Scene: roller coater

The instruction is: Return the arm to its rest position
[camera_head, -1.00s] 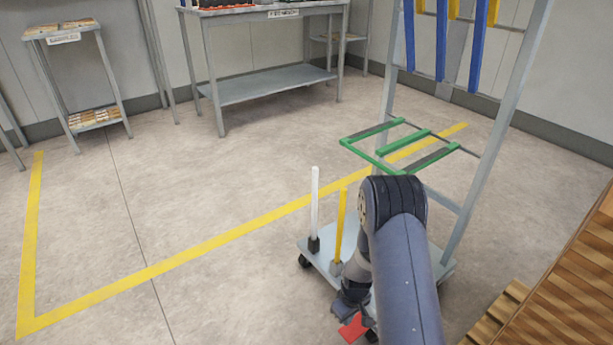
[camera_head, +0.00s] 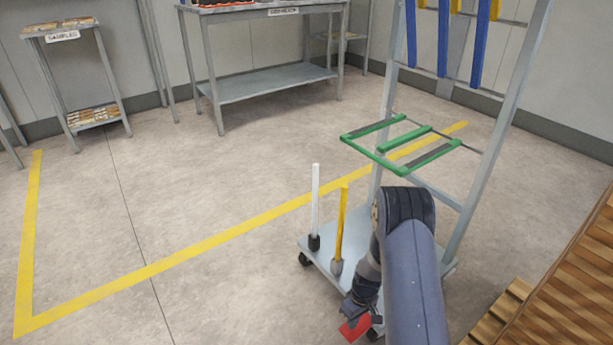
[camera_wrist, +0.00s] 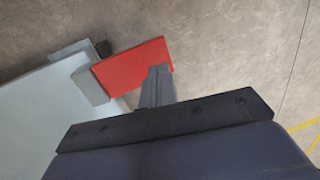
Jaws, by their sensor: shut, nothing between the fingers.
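My arm (camera_head: 415,270) reaches in from the bottom of the head view and folds down in front of a wheeled rack. My gripper (camera_head: 352,322) hangs low at the front edge of the rack's base, beside a red piece (camera_head: 355,328). In the wrist view my gripper (camera_wrist: 157,82) is shut, and the red piece (camera_wrist: 132,66) shows right beside the fingers. I cannot tell whether they touch. Nothing is held between the fingers.
The wheeled rack's base (camera_head: 330,258) carries a white post (camera_head: 315,205) and a yellow post (camera_head: 341,225); a green frame (camera_head: 400,145) sits above. Slatted wood (camera_head: 570,290) is at right. A workbench (camera_head: 265,88) stands behind.

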